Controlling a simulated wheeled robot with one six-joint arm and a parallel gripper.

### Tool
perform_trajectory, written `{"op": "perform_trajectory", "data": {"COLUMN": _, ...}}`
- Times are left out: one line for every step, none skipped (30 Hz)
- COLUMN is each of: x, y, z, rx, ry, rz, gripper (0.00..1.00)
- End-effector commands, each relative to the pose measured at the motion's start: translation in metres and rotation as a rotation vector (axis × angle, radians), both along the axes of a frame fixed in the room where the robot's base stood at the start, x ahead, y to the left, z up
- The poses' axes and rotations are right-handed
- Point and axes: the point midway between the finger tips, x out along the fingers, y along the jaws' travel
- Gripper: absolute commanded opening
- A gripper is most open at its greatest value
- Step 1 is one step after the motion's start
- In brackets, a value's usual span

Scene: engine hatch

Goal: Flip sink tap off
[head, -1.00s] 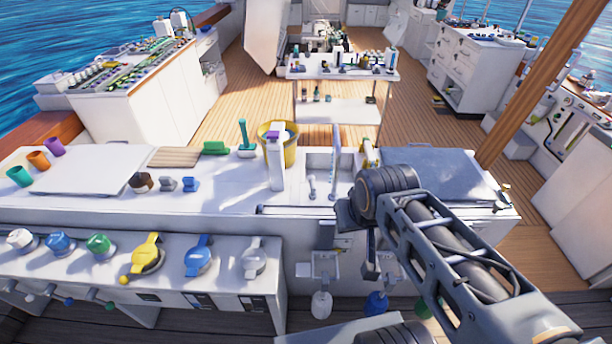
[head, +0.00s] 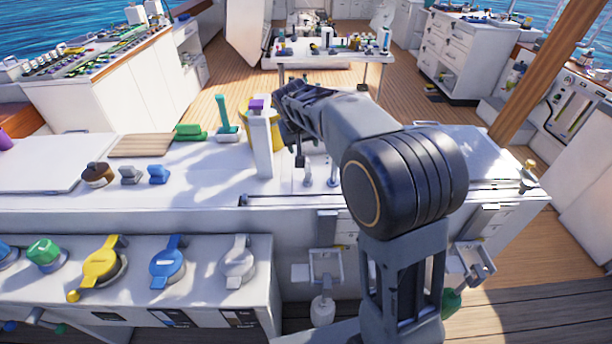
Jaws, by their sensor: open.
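The sink area (head: 318,190) is a pale recess in the white counter, largely hidden behind my arm. Two small pale upright fittings stand at its front edge, one (head: 308,177) on the left and one (head: 333,179) on the right. I cannot tell for sure which is the tap or how its lever is set. My gripper (head: 299,158) is open, pointing down over the sink just behind the left fitting. Its fingers are small and partly dark against the arm. I cannot tell whether it touches anything.
A green-handled brush (head: 225,120) stands farther left. Yellow (head: 100,262), blue (head: 168,262) and grey (head: 238,262) valve handles line the front panel.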

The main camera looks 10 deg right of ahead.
Motion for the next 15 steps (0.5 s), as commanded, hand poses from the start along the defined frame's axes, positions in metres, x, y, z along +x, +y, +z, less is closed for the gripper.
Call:
{"op": "perform_trajectory", "data": {"x": 0.007, "y": 0.001, "z": -0.011, "rx": -0.005, "ry": -0.001, "rz": -0.001, "gripper": 0.59}}
{"op": "perform_trajectory", "data": {"x": 0.009, "y": 0.001, "z": -0.014, "rx": -0.007, "ry": 0.000, "rz": -0.002, "gripper": 0.59}}
{"op": "perform_trajectory", "data": {"x": 0.013, "y": 0.002, "z": -0.017, "rx": -0.009, "ry": 0.000, "rz": -0.004, "gripper": 0.59}}
{"op": "perform_trajectory", "data": {"x": 0.015, "y": 0.001, "z": -0.020, "rx": -0.010, "ry": 0.000, "rz": -0.005, "gripper": 0.59}}
{"op": "perform_trajectory", "data": {"x": 0.017, "y": 0.001, "z": -0.023, "rx": -0.011, "ry": 0.000, "rz": -0.005, "gripper": 0.59}}
{"op": "perform_trajectory", "data": {"x": 0.019, "y": 0.000, "z": -0.028, "rx": -0.011, "ry": -0.001, "rz": -0.007, "gripper": 0.59}}
{"op": "perform_trajectory", "data": {"x": 0.021, "y": -0.001, "z": -0.032, "rx": -0.011, "ry": -0.001, "rz": -0.007, "gripper": 0.59}}
{"op": "perform_trajectory", "data": {"x": 0.023, "y": -0.002, "z": -0.036, "rx": -0.011, "ry": 0.000, "rz": -0.007, "gripper": 0.59}}
{"op": "perform_trajectory", "data": {"x": 0.025, "y": -0.003, "z": -0.042, "rx": -0.011, "ry": 0.001, "rz": -0.007, "gripper": 0.59}}
{"op": "perform_trajectory", "data": {"x": 0.027, "y": -0.005, "z": -0.047, "rx": -0.011, "ry": 0.000, "rz": -0.007, "gripper": 0.59}}
{"op": "perform_trajectory", "data": {"x": 0.029, "y": -0.006, "z": -0.052, "rx": -0.011, "ry": 0.001, "rz": -0.007, "gripper": 0.59}}
{"op": "perform_trajectory", "data": {"x": 0.032, "y": -0.008, "z": -0.060, "rx": -0.011, "ry": 0.002, "rz": -0.007, "gripper": 0.59}}
{"op": "perform_trajectory", "data": {"x": 0.034, "y": -0.009, "z": -0.065, "rx": -0.011, "ry": 0.001, "rz": -0.007, "gripper": 0.59}}
{"op": "perform_trajectory", "data": {"x": 0.036, "y": -0.010, "z": -0.071, "rx": -0.012, "ry": 0.002, "rz": -0.006, "gripper": 0.59}}
{"op": "perform_trajectory", "data": {"x": 0.039, "y": -0.012, "z": -0.078, "rx": -0.012, "ry": 0.001, "rz": -0.006, "gripper": 0.59}}
